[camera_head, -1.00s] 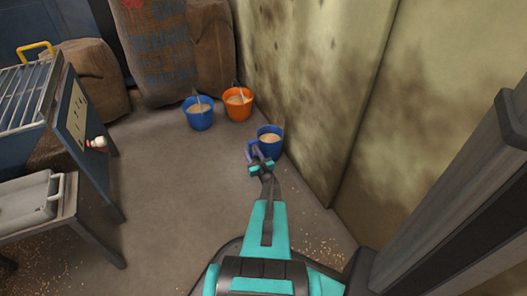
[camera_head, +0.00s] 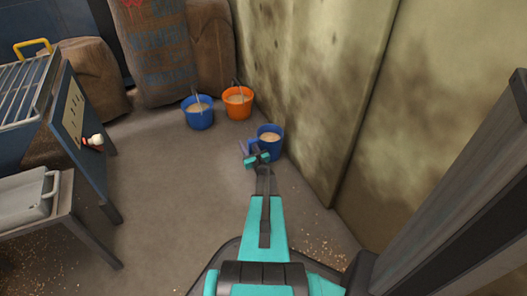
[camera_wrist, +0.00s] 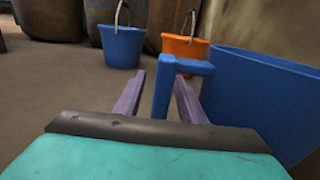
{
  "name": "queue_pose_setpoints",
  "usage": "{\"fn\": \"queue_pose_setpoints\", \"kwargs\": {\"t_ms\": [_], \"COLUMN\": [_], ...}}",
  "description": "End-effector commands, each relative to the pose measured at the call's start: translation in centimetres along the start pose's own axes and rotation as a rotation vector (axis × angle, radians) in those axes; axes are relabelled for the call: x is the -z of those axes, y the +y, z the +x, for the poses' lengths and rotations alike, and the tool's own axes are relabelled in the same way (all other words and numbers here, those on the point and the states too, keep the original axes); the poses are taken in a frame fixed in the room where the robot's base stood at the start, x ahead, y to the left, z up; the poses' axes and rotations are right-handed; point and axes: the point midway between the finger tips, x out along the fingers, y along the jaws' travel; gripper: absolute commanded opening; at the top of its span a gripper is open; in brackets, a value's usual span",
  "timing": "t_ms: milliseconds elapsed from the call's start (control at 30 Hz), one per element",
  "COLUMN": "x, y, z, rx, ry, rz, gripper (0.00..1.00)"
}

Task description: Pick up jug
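The blue jug (camera_head: 271,147), filled with pale grain, stands upright on the floor near the wall. In the wrist view the jug's body (camera_wrist: 262,95) is at the right, and its handle (camera_wrist: 183,67) sticks out to the left. My gripper (camera_head: 250,148) is at the jug's left side. In the wrist view my gripper (camera_wrist: 160,95) is open, with its two purple fingers on either side of the handle's upright part. There is a visible gap at the left finger; contact with the right finger cannot be told.
A blue bucket (camera_head: 199,117) and an orange bucket (camera_head: 237,108) with grain stand behind the jug. The stained wall (camera_head: 310,90) is close on the right. Sacks (camera_head: 155,55) lean at the back. A bench with a grey metal box (camera_head: 28,200) stands left. The floor between is clear.

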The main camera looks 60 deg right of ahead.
Motion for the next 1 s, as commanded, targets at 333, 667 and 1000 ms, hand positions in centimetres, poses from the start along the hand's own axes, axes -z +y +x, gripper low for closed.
{"fn": "queue_pose_setpoints", "kwargs": {"t_ms": [333, 667, 1000], "x": [-0.02, -0.01, -0.02], "y": [0.01, -0.01, 0.01], "z": [0.17, 0.16, 0.15], "rx": [0.000, 0.000, 0.000], "ry": [0.001, 0.001, 0.000], "rz": [0.001, 0.001, 0.000], "gripper": [0.36, 0.21, 0.00]}}
